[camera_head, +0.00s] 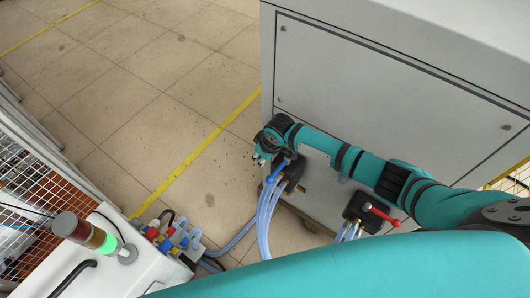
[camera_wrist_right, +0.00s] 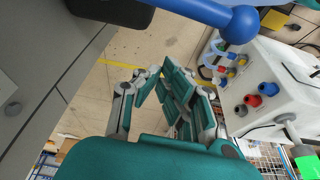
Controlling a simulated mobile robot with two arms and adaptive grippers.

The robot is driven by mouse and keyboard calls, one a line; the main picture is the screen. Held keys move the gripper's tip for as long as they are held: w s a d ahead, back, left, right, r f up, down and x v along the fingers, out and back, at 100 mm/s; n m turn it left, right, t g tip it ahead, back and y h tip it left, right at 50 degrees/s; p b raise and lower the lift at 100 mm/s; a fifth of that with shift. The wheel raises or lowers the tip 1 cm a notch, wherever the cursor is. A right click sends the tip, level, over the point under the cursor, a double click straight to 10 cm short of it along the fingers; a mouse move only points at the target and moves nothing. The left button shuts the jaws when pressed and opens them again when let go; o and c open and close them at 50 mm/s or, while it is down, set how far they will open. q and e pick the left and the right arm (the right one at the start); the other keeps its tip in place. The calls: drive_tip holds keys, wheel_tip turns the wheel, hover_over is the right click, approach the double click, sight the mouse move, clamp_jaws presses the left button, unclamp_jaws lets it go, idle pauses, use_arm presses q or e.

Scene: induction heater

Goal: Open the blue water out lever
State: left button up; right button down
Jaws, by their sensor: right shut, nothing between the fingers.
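The blue lever (camera_head: 279,170) is on a dark valve block (camera_head: 291,177) on the side of the grey cabinet, above clear hoses. In the right wrist view the blue lever (camera_wrist_right: 205,10) crosses the top edge and ends in a round blue knob (camera_wrist_right: 240,25). My right gripper (camera_head: 259,158) is just left of and above the lever in the head view. In the right wrist view its fingers (camera_wrist_right: 154,73) are shut and empty, with the lever outside them. I cannot tell whether the gripper touches the lever. My left gripper is not in view.
A red lever (camera_head: 384,214) sits on a second valve block (camera_head: 359,208) to the right. The grey cabinet (camera_head: 350,85) stands close behind my right arm. A white machine (camera_head: 150,268) with hose fittings and a lit signal lamp (camera_head: 105,242) is at lower left. Open floor lies left.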

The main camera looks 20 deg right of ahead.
sight(278, 170)
drive_tip(key=shift+s+d+r+p, duration=0.15)
drive_tip(key=shift+s+d+p, duration=0.4)
drive_tip(key=shift+s, duration=0.25)
drive_tip(key=shift+s+d+r+p, duration=0.15)
drive_tip(key=shift+s+d+p, duration=0.2)
drive_tip(key=shift+s+d, duration=0.35)
drive_tip(key=shift+s+a, duration=0.1)
drive_tip(key=shift+s+d+p, duration=0.3)
drive_tip(key=shift+s+p, duration=0.35)
drive_tip(key=shift+p, duration=0.3)
drive_tip(key=shift+f, duration=0.1)
